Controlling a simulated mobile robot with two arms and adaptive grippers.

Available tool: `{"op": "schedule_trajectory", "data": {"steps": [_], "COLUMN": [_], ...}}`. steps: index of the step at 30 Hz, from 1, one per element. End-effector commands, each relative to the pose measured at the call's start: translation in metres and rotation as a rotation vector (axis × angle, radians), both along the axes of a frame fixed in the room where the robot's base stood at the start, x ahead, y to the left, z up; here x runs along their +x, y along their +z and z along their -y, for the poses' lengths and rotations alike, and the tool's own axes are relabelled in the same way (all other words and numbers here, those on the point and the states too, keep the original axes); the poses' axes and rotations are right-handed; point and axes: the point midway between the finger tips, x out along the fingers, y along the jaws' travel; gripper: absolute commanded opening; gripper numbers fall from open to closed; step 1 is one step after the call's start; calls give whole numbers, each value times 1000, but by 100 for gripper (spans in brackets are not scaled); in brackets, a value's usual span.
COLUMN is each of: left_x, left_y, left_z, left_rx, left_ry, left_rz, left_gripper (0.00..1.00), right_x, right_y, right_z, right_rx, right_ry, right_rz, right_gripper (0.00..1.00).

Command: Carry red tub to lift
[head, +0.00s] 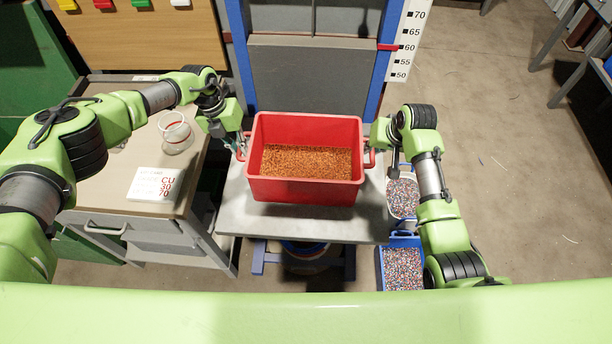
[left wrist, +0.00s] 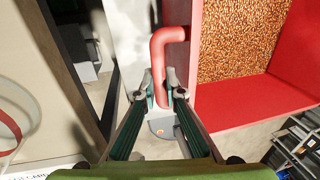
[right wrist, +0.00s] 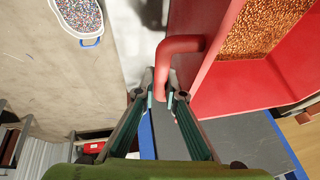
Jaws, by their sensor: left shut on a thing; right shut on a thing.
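The red tub (head: 305,190), filled with copper-coloured granules, is upright over the grey lift platform (head: 300,226) in the head view. Whether it touches the platform or hangs just above it, I cannot tell. My left gripper (head: 240,145) is shut on the tub's left handle, a red bar that shows in the left wrist view (left wrist: 160,70). My right gripper (head: 372,150) is shut on the right handle, seen in the right wrist view (right wrist: 165,65). The lift's blue frame (head: 242,60) stands behind the tub.
A grey cabinet with a beige top (head: 105,185) stands close on the left, bearing a glass jar (head: 175,135) and a white card (head: 155,185). Bins of mixed granules (head: 403,265) sit on the floor at right. A height scale (head: 405,45) stands behind.

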Motion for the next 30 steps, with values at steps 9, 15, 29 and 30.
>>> {"op": "schedule_trajectory", "data": {"steps": [9,15,29,30], "left_x": [0,0,0,0], "left_y": [-2,0,39,43], "left_z": [0,0,1,1], "left_rx": [1,-1,-2,-2], "left_ry": [0,0,-1,-1], "left_rz": [0,0,1,1], "left_gripper": [26,26,26,26], "right_x": [0,0,0,0], "right_y": [-2,0,39,43], "right_z": [0,0,-1,-1], "right_rx": [-1,1,2,2], "right_ry": [0,0,1,1], "right_rz": [0,0,1,1], "right_gripper": [26,26,26,26]}}
